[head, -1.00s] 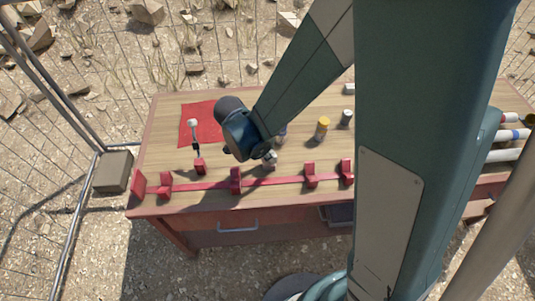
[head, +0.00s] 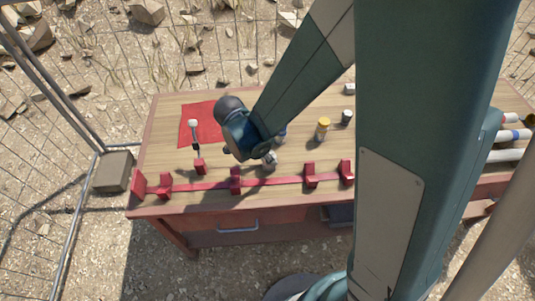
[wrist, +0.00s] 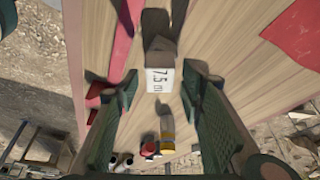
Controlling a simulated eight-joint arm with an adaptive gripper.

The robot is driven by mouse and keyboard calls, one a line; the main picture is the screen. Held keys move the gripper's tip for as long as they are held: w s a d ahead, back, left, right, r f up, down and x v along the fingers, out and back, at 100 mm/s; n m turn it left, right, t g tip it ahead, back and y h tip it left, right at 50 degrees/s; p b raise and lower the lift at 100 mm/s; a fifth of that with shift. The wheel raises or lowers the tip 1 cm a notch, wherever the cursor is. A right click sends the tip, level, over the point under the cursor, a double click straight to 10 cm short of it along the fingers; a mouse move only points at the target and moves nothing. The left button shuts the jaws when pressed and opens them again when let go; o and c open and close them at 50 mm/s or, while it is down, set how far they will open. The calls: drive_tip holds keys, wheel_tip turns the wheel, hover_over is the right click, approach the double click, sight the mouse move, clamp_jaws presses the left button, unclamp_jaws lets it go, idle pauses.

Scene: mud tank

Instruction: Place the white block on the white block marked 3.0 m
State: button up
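A white block marked 7.5 m (wrist: 160,80) shows in the middle of the wrist view, between the two fingers. My gripper (wrist: 158,88) is open, with one dark green finger on each side of the block and visible gaps. In the head view my gripper (head: 264,157) is low over the table, near the red strip, and mostly hidden by my wrist. A pale block (head: 349,88) lies at the back of the table beside my arm; its marking cannot be read. I cannot make out a 3.0 m marking in any view.
A yellow-capped jar (head: 322,130) and a grey-capped jar (head: 346,117) stand right of my gripper. A hammer (head: 195,135) lies by the red cloth (head: 200,120). A red strip with upright brackets (head: 310,174) runs along the front. White pipes (head: 505,155) lie at right.

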drive_tip(key=p+v, duration=0.1)
drive_tip(key=v, duration=1.1)
drive_tip(key=shift+s+a+f, duration=0.1)
idle(0.6)
drive_tip(key=s+d+r+n+t+y, duration=0.2)
drive_tip(key=s+d+r+n, duration=0.3)
drive_tip(key=d+r, duration=0.3)
drive_tip(key=s+d+r+n+t+y, duration=0.2)
drive_tip(key=s+d+r+n, duration=0.3)
drive_tip(key=d, duration=0.8)
drive_tip(key=shift+s+r+n+t, duration=0.35)
drive_tip(key=shift+r+n+t, duration=0.45)
drive_tip(key=shift+r+n, duration=1)
drive_tip(key=shift+f, duration=0.1)
drive_tip(key=shift+f, duration=0.4)
